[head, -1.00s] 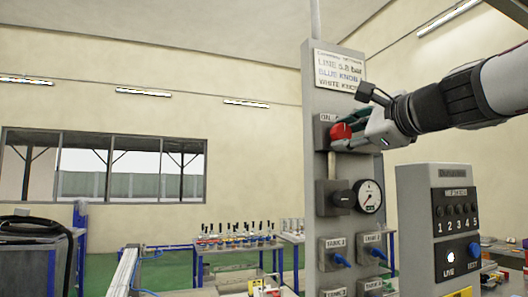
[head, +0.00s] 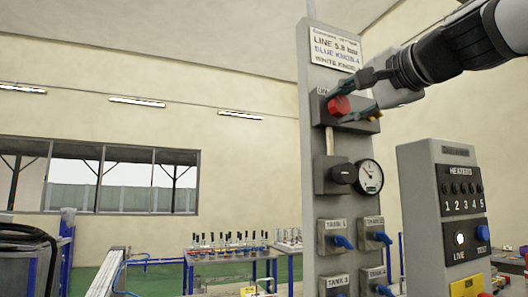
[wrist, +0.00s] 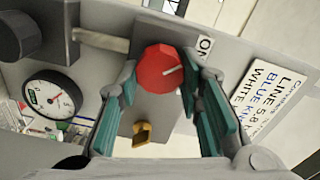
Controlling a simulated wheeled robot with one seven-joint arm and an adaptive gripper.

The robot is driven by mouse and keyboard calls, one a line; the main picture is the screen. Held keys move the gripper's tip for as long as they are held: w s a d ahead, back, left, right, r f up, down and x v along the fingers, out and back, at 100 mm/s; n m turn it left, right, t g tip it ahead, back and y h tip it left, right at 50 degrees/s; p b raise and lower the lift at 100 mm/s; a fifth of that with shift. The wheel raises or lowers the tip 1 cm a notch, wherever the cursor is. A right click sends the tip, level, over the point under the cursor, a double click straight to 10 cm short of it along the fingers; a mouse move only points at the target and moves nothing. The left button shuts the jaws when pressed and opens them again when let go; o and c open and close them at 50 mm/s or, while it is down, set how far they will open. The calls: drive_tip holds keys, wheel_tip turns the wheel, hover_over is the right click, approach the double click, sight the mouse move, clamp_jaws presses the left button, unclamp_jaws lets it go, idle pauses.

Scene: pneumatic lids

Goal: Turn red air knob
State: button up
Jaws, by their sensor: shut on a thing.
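The red air knob (head: 339,106) is a round red knob on a grey box high on the grey panel post. It also shows in the wrist view (wrist: 160,69), with a pale line on its face pointing right, toward the "ON" label (wrist: 205,45). My gripper (head: 350,100) reaches it from the right, with its green-padded fingers on either side. In the wrist view my gripper (wrist: 158,88) is shut on the knob, which sits between the fingertips. The exact contact at the pads is hard to see.
Below the knob are a black knob (head: 344,174) and a round gauge (head: 369,176). Lower are several blue tank knobs (head: 342,242). A brass padlock-like piece (wrist: 142,133) hangs near the red knob. A grey heater box (head: 445,220) stands right. A sign (head: 335,55) is above.

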drive_tip(key=shift+n, duration=0.4)
drive_tip(key=o, duration=1.2)
drive_tip(key=shift+c, duration=0.2)
drive_tip(key=v, duration=1.2)
